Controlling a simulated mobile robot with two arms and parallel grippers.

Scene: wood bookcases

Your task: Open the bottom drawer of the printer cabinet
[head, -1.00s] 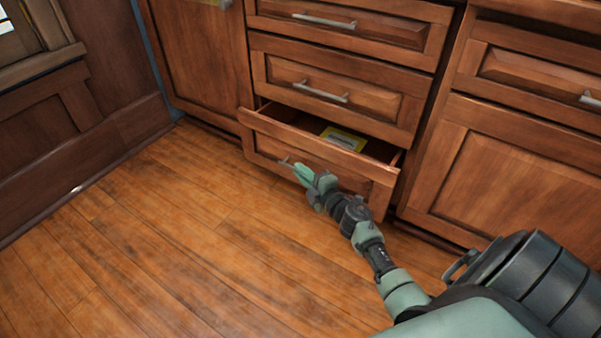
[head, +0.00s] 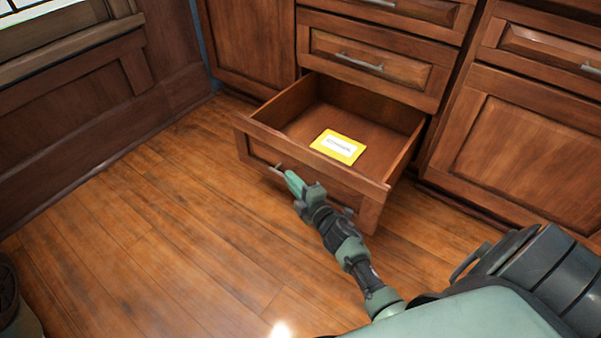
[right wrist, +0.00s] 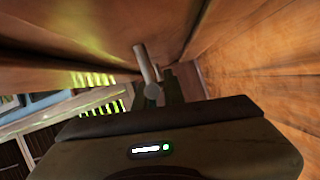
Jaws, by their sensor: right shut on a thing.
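The bottom drawer (head: 255,144) of the wooden cabinet stands well out from its frame in the head view. Its inside shows, with a yellow card or packet with a white label (head: 338,147) lying on the drawer floor. My right gripper (head: 287,176) is at the drawer front, shut on the metal bar handle (head: 276,169). In the right wrist view the handle (right wrist: 147,70) runs in between the dark fingers, close to the wooden drawer front. The fingertips are partly hidden there. My left gripper is not in view.
A shut drawer (head: 375,62) sits above the bottom drawer. Shut wooden cabinet doors stand on the left (head: 248,45) and the right (head: 525,130). The wood floor (head: 150,230) in front and to the left is clear. A dark round object (head: 8,290) shows at the left edge.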

